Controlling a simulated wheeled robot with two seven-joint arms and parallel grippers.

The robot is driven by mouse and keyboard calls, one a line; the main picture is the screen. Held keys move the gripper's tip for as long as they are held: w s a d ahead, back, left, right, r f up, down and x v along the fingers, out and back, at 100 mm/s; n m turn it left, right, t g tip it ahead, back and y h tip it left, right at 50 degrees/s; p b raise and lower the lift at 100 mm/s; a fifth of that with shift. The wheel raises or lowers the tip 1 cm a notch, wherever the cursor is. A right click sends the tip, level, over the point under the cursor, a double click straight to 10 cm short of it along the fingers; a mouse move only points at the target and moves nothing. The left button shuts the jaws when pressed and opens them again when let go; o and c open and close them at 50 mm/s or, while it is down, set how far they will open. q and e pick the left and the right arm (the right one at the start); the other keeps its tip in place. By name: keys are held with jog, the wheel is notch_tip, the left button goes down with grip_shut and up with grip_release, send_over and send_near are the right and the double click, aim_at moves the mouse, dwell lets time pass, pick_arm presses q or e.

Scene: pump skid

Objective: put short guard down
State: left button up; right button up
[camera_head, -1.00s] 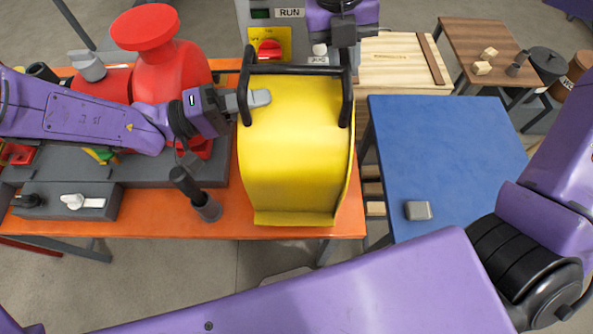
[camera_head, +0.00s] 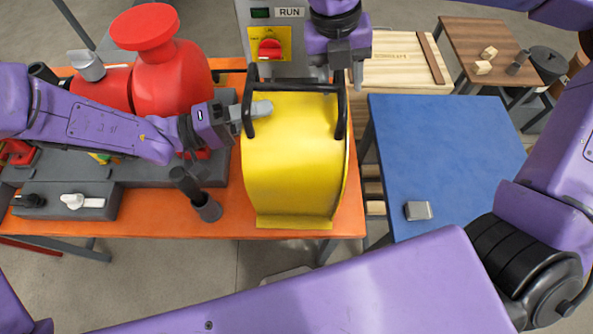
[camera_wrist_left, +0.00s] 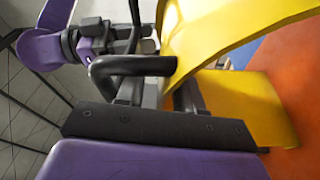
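The short guard (camera_head: 295,160) is a curved yellow cover with a black handle frame on top. It is upright over the right end of the orange table (camera_head: 225,215). Its foot flange is at the front edge, and I cannot tell if it fully touches. My left gripper (camera_head: 257,110) is shut on the left black handle bar, which also shows in the left wrist view (camera_wrist_left: 130,66). My right gripper (camera_head: 350,75) points down at the far right corner of the handle frame. Whether its fingers grip the bar is unclear.
A red pump (camera_head: 170,75) on a grey base stands left of the guard. A control panel (camera_head: 275,45) is behind it. A blue table (camera_head: 445,150) with a small grey block (camera_head: 417,211) is at right, mostly clear.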

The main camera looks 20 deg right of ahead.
pick_arm(q)
jog(key=shift+w+a, duration=0.1)
jog(key=shift+a, duration=0.05)
pick_arm(e)
jog(key=shift+a, duration=0.1)
jog(key=shift+r, duration=0.15)
pick_arm(q)
jog(key=a, duration=1.1)
jog(key=shift+w+a+f, duration=0.2)
jog(key=shift+a+f, duration=0.15)
jog(key=shift+f, duration=0.05)
pick_arm(e)
notch_tip(320, 180, up, 12)
jog(key=a, duration=0.2)
jog(key=shift+w+a+f, duration=0.15)
jog(key=shift+w+f, duration=0.1)
jog(key=shift+w, duration=0.15)
